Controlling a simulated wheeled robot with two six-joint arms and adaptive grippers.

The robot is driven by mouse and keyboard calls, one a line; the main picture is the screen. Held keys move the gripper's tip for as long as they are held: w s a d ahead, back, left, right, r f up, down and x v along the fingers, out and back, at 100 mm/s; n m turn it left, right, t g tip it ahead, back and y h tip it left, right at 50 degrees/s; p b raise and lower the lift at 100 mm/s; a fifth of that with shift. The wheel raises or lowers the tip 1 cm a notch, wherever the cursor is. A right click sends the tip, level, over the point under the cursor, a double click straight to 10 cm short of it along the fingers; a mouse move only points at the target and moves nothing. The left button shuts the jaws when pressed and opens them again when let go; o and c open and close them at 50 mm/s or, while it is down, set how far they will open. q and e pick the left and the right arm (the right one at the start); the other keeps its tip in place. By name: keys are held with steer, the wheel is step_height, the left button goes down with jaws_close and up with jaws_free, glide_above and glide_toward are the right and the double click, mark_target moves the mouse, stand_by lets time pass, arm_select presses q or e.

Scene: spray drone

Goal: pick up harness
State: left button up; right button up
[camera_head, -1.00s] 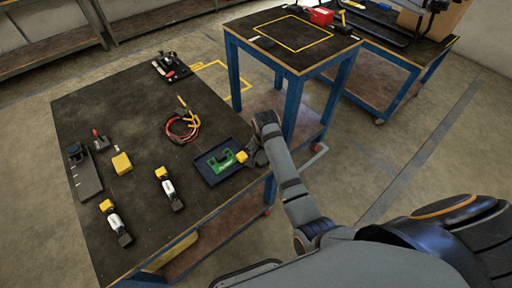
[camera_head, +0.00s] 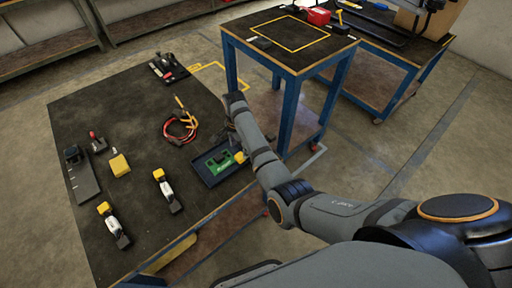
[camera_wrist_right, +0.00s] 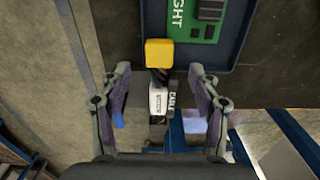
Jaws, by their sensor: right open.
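The harness (camera_head: 181,127), a looped red and black cable with yellow ends, lies on the dark table top (camera_head: 130,200), left of my right gripper (camera_head: 226,132). The gripper is above the table near the far side of the blue tray, small and partly hidden by my arm in the head view. In the right wrist view its fingers (camera_wrist_right: 159,72) are spread and empty. A yellow-capped white and black module (camera_wrist_right: 158,98) shows below, between them. The harness is not in the wrist view. My left gripper is not in view.
The blue tray (camera_head: 209,181) holds a green board (camera_head: 219,160). Two yellow-capped modules (camera_head: 167,190) (camera_head: 113,224), a yellow block (camera_head: 119,165) and a dark tool rack (camera_head: 167,68) are on the table. A taller blue-legged table (camera_head: 272,62) stands behind.

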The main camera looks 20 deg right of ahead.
steer(key=f, duration=0.5)
steer(key=shift+d+f, duration=0.1)
steer(key=shift+d, duration=0.25)
jaws_close()
